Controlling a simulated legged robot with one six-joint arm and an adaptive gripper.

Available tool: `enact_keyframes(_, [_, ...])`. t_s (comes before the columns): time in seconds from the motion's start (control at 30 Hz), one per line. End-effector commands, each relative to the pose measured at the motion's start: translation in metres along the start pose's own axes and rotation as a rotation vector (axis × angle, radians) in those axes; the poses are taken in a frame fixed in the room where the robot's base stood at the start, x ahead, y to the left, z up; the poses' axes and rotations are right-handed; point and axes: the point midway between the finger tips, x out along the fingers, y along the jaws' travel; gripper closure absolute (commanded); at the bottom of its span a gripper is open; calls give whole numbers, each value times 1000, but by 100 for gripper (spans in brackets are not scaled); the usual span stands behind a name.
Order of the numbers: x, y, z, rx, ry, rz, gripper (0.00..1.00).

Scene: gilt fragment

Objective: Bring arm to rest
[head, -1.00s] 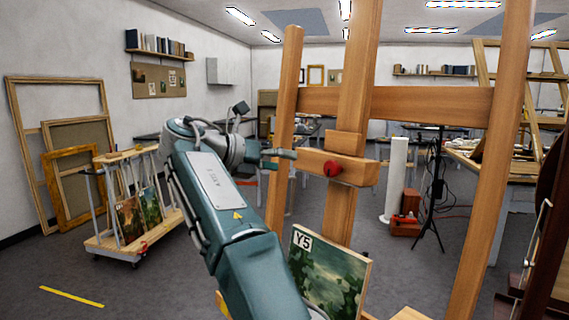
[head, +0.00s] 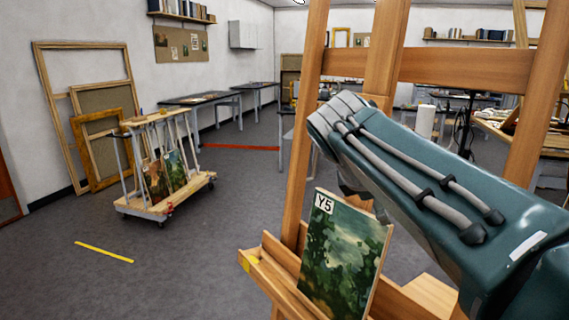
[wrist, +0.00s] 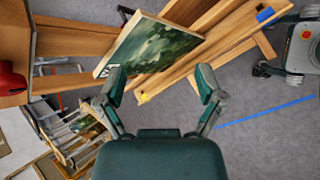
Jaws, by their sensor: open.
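My gripper (wrist: 160,85) shows in the wrist view with its two fingers spread apart and nothing between them. Beyond the fingertips, the painting marked Y5 (wrist: 150,46) rests on the wooden easel's ledge (wrist: 205,45). In the head view the painting (head: 340,255) leans upright on the easel ledge (head: 270,275). My arm crosses from the lower right up to the easel's left post, and the gripper itself is hidden there. The easel's red knob (wrist: 12,82) is at the left edge of the wrist view.
A wheeled rack (head: 150,208) with paintings stands left of the easel. Frames (head: 55,120) lean on the left wall. Dark tables (head: 200,98) stand behind. A yellow floor strip (head: 104,252) marks open grey floor at left.

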Motion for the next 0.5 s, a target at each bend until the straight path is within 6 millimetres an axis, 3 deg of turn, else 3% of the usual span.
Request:
enact_keyframes(0.03, [3,-21,4,97,37,-16,13])
enact_keyframes(0.23, [19,-104,0,536,181,-113,13])
enact_keyframes(0.5, [41,-216,-21,1175,313,-303,13])
